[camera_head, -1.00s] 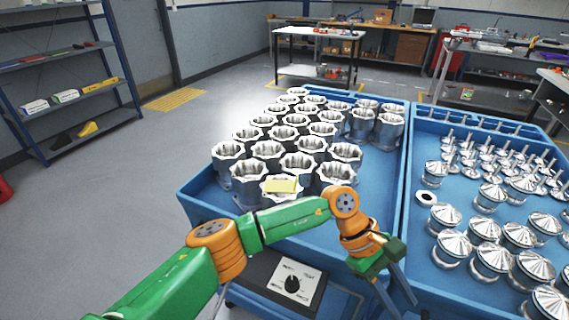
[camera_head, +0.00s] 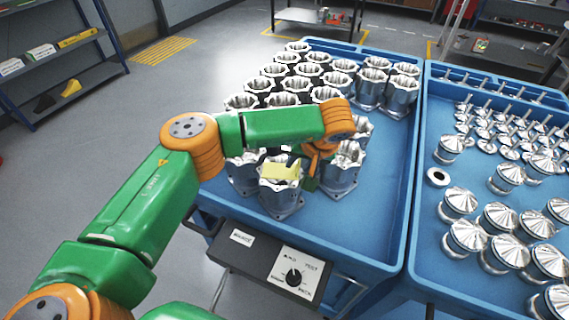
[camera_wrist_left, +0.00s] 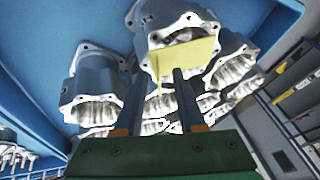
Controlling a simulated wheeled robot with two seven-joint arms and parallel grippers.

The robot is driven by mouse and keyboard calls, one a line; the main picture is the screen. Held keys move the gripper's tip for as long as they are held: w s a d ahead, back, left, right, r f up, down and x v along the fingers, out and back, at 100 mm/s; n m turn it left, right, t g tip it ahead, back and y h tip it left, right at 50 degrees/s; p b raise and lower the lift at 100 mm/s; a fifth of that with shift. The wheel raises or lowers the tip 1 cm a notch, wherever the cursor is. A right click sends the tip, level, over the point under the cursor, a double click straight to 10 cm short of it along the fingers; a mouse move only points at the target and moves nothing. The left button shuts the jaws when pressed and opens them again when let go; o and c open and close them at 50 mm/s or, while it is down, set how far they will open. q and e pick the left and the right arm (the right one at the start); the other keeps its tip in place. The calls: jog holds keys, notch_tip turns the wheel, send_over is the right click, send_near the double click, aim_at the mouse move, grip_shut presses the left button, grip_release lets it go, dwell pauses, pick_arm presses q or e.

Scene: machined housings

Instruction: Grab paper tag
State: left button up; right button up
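The yellow paper tag (camera_head: 281,171) lies on top of the front metal housing (camera_head: 281,196), over its opening. It also shows in the left wrist view (camera_wrist_left: 192,60), just beyond the fingertips. My left gripper (camera_head: 303,168) is close beside the tag on its right. In the left wrist view my left gripper (camera_wrist_left: 160,74) is open, with two dark fingers apart. The right finger overlaps the tag in the picture, and a thin strip of the tag hangs between the fingers. I cannot tell whether they touch. My right gripper is not in view.
Several more housings (camera_head: 374,86) stand packed in the blue tray (camera_head: 390,180), close around the tag. A second blue tray (camera_head: 440,110) at the right holds shiny metal parts (camera_head: 468,236). A control box (camera_head: 264,262) with a knob is on the tray's front.

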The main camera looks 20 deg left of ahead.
pick_arm(q)
jog(key=shift+w+a+f, duration=0.1)
jog(key=shift+w+f, duration=0.1)
jog(key=shift+f, duration=0.05)
grip_shut()
